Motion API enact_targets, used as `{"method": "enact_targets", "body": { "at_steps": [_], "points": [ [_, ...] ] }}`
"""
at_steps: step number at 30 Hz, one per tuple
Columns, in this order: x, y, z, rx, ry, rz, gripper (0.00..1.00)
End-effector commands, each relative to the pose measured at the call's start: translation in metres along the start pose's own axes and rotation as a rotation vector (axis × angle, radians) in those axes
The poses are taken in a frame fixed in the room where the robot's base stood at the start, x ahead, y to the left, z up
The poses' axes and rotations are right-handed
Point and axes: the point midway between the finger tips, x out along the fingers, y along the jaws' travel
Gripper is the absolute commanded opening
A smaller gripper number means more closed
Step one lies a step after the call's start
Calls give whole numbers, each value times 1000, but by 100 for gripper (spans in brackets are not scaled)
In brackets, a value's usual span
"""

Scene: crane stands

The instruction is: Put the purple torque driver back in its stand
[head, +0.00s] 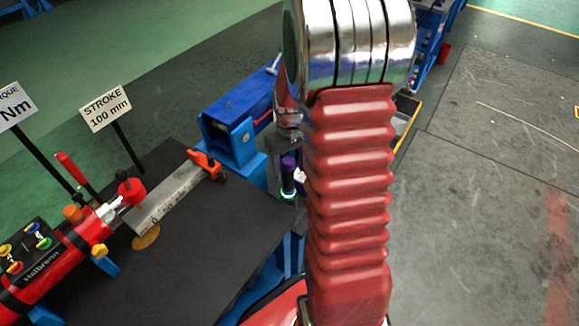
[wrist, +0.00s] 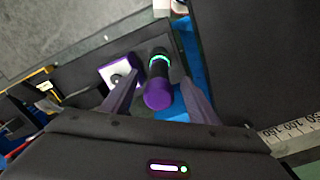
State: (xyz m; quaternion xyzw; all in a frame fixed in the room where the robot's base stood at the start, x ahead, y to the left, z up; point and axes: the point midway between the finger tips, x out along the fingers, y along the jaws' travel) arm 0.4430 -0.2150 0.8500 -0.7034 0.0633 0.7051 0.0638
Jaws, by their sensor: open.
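The purple torque driver (wrist: 158,96) has a purple end cap, a dark body and a glowing green ring. In the wrist view it lies between the two spread fingers of my gripper (wrist: 161,80), with a gap visible on at least the left side. In the head view the driver (head: 288,172) looks roughly upright below my wrist, partly hidden by my red arm. A purple-edged white square with a dark centre (wrist: 119,74) is left of the driver; I cannot tell whether it is the stand.
A black-topped table (head: 205,255) carries a red cylinder device (head: 75,250), a metal ruler (head: 170,200) and a "STROKE 100 mm" sign (head: 105,107). Open grey floor (head: 480,230) lies to the right.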

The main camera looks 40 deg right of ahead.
Motion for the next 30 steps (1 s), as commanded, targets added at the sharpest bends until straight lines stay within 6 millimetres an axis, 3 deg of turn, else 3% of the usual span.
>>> {"method": "enact_targets", "body": {
  "at_steps": [8, 30],
  "points": [
    [-7, 0, -1, 0, 3, 1, 54],
    [-48, 0, -1, 0, 3, 1, 54]
  ]
}}
